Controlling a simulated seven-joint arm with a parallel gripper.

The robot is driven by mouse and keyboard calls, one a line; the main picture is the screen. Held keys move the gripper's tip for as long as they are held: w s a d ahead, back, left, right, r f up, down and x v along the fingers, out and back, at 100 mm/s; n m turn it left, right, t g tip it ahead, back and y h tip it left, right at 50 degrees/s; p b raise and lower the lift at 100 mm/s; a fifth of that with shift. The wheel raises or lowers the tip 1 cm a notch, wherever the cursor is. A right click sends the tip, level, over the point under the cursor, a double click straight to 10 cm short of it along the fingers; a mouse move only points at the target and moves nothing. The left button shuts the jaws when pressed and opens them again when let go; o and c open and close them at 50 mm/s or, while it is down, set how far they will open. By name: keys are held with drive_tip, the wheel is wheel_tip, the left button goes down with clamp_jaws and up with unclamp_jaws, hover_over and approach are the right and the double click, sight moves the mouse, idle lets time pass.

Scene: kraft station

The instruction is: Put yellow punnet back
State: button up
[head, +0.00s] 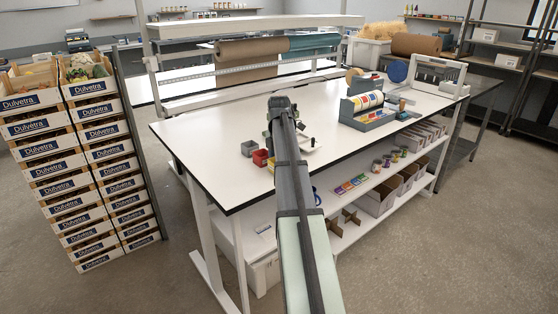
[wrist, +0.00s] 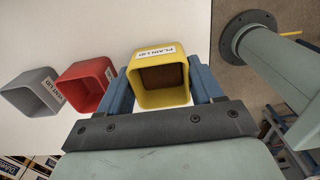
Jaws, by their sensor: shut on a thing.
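The yellow punnet (wrist: 160,78), a square open cup with a label reading "PLAIN LID", is between the two blue fingers of my gripper (wrist: 162,82) in the wrist view. My gripper is shut on it. A red punnet (wrist: 87,86) stands close to its left, and a grey punnet (wrist: 33,92) stands left of the red one. In the head view the grey punnet (head: 248,148) and red punnet (head: 260,158) are on the white table, left of my arm. My arm hides most of the yellow punnet there.
The white table (head: 200,150) is bare to the left of the punnets. A tape dispenser (head: 366,108) stands to the right. A paper roll rack (head: 250,50) runs along the back. Stacked crates (head: 85,150) stand left of the table.

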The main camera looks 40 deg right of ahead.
drive_tip(key=shift+f, duration=0.5)
idle(1.3)
drive_tip(key=o, duration=1.2)
drive_tip(key=shift+r, duration=0.15)
drive_tip(key=shift+r, duration=3.9)
